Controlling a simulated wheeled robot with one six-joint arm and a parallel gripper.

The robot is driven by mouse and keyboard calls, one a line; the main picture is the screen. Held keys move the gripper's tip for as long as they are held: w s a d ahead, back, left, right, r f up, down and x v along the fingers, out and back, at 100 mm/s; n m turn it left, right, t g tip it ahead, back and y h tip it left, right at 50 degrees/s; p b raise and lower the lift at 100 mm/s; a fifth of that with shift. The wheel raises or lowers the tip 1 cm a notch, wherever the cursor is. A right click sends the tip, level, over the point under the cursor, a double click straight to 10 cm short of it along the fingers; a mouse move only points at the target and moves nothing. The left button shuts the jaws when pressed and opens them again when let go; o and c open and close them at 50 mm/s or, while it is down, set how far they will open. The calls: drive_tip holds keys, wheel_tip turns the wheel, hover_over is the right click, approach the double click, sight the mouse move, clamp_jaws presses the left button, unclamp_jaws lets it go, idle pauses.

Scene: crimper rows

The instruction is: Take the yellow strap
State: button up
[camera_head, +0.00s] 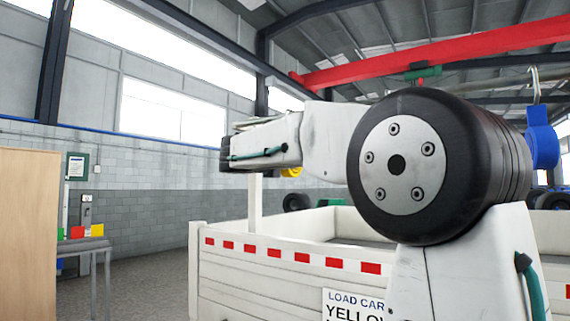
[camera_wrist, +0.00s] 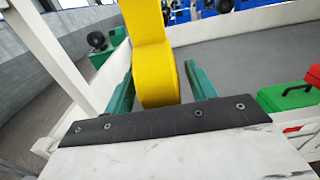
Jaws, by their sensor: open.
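The yellow strap (camera_wrist: 155,65) is upright in the middle of the wrist view, a flat band at the top and a rounded, thicker part below. My gripper (camera_wrist: 161,78) is open, with one green finger on each side of the strap's lower part. A gap shows on the right side; the left finger is closer to the strap. I cannot tell whether it touches. In the head view only a small yellow piece (camera_head: 291,172) shows below my arm, which hides the rest and my gripper's fingers.
A white-walled cargo bed (camera_head: 290,285) with red marks and a "LOAD CAR… YELLO…" sign stands ahead. A white post (camera_wrist: 50,50) rises left of the strap. Green (camera_wrist: 288,96) and red (camera_wrist: 313,75) cases lie at the right. A grey table (camera_head: 85,245) stands far left.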

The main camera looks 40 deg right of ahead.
drive_tip(key=c, duration=1.2)
drive_tip(key=shift+r, duration=1.75)
drive_tip(key=shift+v, duration=6)
